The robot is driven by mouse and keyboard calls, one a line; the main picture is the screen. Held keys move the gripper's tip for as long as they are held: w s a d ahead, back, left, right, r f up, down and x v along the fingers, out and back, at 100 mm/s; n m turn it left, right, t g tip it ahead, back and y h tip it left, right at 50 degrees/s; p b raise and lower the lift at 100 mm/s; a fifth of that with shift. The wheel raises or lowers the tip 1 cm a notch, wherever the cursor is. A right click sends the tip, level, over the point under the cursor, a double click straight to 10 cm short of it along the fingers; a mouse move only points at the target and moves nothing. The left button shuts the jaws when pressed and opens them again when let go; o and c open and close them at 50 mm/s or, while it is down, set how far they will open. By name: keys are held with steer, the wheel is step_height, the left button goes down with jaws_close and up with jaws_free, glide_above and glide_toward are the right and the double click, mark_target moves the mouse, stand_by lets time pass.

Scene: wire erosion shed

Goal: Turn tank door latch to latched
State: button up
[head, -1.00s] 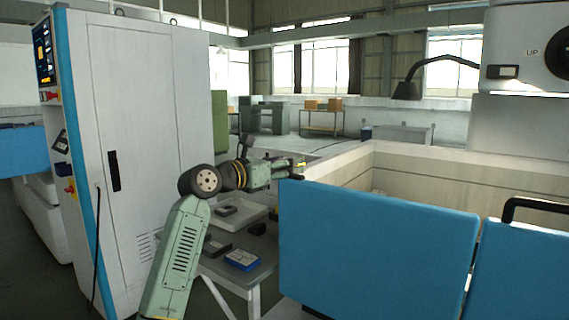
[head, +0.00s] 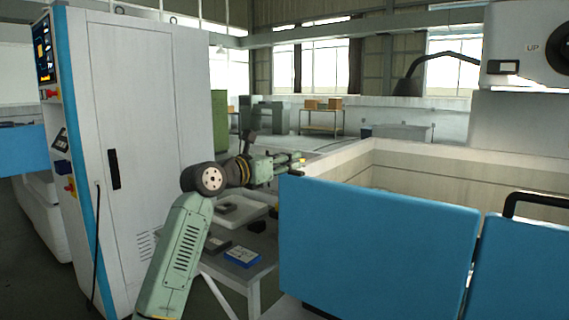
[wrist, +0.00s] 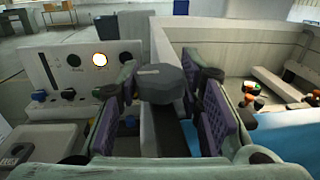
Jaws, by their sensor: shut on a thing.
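The tank door latch (wrist: 160,84) is a dark grey, rounded knob with a pale mark on top, in the middle of the wrist view. My gripper (wrist: 160,108) is shut on it, with a purple-padded finger on each side. The exact contact faces are partly hidden. In the head view my gripper (head: 296,161) reaches the upper left corner of the blue tank door (head: 375,245). The latch is too small to make out there. I cannot tell from the mark whether it stands at latched.
The tank wall (wrist: 240,45) runs beside the fingers. A panel with knobs and a lit lamp (wrist: 99,59) stands left of them. In the head view, a tall cabinet (head: 150,120) is left of my arm, and a low table (head: 255,275) with small items stands beneath it.

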steer(key=n+t+y+b, duration=0.1)
steer(key=y+b, duration=0.1)
steer(key=b, duration=0.1)
steer(key=shift+s+f+n+t+y+b, duration=0.1)
steer(key=shift+f+n+t+y+b, duration=0.2)
steer(key=shift+f+n+t, duration=0.1)
steer(key=n+t+y+b, duration=0.1)
steer(key=n+y+b, duration=0.1)
steer(key=y+b, duration=0.1)
steer(key=shift+d+t+b, duration=0.1)
steer(key=shift+t+b, duration=0.2)
steer(key=shift+b, duration=0.55)
steer(key=n+y+b, duration=0.2)
steer(key=b, duration=0.1)
steer(key=shift+r+t+y, duration=0.15)
steer(key=shift+t+y, duration=0.15)
steer(key=shift+y, duration=0.1)
steer(key=shift+r+n+y+b, duration=0.2)
steer(key=shift+n+y+b, duration=0.35)
steer(key=shift+b, duration=0.4)
steer(key=shift+y, duration=0.25)
steer(key=o, duration=1.2)
